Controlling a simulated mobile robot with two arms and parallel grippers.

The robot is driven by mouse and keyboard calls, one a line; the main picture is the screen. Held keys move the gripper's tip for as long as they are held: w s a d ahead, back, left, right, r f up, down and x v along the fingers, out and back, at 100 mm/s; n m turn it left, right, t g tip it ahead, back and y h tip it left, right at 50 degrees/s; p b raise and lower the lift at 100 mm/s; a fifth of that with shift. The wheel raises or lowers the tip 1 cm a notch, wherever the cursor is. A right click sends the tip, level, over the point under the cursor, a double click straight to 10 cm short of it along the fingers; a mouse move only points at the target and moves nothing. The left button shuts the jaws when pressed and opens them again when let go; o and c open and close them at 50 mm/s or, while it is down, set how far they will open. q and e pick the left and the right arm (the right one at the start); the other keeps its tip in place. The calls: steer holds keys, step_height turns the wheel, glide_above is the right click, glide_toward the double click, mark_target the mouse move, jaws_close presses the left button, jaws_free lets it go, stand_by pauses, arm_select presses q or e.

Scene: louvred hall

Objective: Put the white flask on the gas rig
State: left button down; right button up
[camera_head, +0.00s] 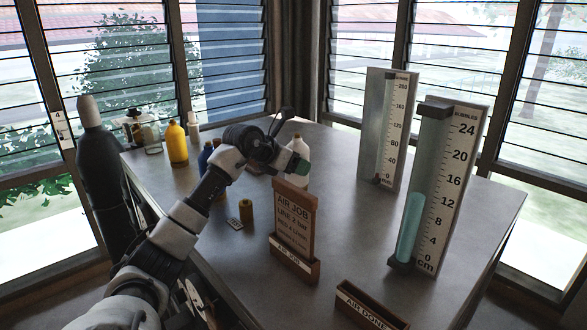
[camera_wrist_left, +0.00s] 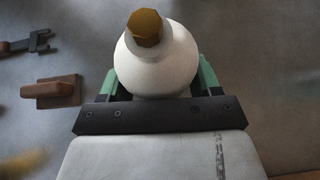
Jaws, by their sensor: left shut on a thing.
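The white flask (camera_head: 298,148) is at the far side of the grey table, partly hidden behind my left wrist. In the left wrist view the flask (camera_wrist_left: 160,66) has a round white body and a brown faceted stopper. My left gripper (camera_head: 298,166) is shut on it, with a green finger on each side of its body. I cannot tell whether the flask's base touches the table. No gas rig can be named for certain; a dark-topped apparatus (camera_head: 134,122) stands at the table's back left corner. My right gripper is not in view.
A wooden AIR JOB sign (camera_head: 294,222) stands close in front of the gripper. Two tall gauges (camera_head: 452,180) stand on the right. A yellow bottle (camera_head: 177,143) is at the back left. An AIR DONE tray (camera_head: 366,306) lies at the front edge. A black cylinder (camera_head: 100,170) stands left of the table.

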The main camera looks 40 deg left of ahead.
arm_select(q)
steer(key=shift+f, duration=0.65)
steer(key=shift+w, duration=0.1)
steer(key=shift+f, duration=0.2)
steer(key=shift+c, duration=2.4)
jaws_free()
steer(key=shift+o, duration=1.4)
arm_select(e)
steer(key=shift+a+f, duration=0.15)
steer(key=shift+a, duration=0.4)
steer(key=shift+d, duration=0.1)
